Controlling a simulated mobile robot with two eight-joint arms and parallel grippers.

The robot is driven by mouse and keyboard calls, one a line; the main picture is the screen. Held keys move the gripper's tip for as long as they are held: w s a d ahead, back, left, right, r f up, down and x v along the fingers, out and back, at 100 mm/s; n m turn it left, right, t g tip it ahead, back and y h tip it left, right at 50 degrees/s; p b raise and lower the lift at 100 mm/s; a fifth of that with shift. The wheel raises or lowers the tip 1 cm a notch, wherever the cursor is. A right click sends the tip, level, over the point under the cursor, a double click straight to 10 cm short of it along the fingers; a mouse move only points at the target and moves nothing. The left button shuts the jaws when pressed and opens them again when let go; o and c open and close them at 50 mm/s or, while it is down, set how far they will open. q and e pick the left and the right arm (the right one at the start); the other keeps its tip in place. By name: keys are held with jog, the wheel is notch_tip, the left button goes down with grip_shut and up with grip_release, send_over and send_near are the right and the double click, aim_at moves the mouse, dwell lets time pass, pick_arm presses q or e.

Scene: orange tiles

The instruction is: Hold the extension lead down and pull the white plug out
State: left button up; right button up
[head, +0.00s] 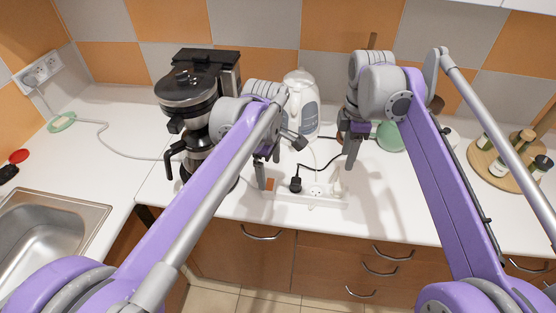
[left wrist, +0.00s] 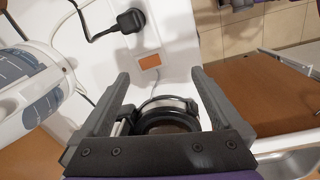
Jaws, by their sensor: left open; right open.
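The white extension lead (head: 290,197) lies on the counter near its front edge. It has an orange switch (head: 270,185) at its left end, a black plug (head: 296,184) in it and a small white plug (head: 336,187) towards its right end. My left gripper (head: 267,167) is open and empty above the switch end. The left wrist view shows the switch (left wrist: 150,62) and black plug (left wrist: 130,20) beyond the open fingers (left wrist: 160,88); the white plug is not in that view. My right gripper (head: 350,150) is open and empty, above and behind the right end.
A coffee machine (head: 188,88) stands left of my left gripper, and a white kettle (head: 300,100) behind the lead. A green object (head: 390,137) and a round wooden tray (head: 486,168) with bottles are at the right. A sink (head: 50,232) is at the left.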

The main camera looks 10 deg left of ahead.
aim_at(278, 185)
pick_arm(q)
jog(key=w+n, duration=0.1)
jog(key=w+d, duration=0.1)
jog(key=w+n, duration=0.1)
jog(key=shift+d+f+n+g, duration=0.3)
jog(key=shift+d+g, duration=0.05)
jog(key=shift+g, duration=0.05)
notch_tip(278, 185, down, 10)
jog(key=shift+f, duration=0.25)
grip_shut()
dwell(0.4)
dwell(1.6)
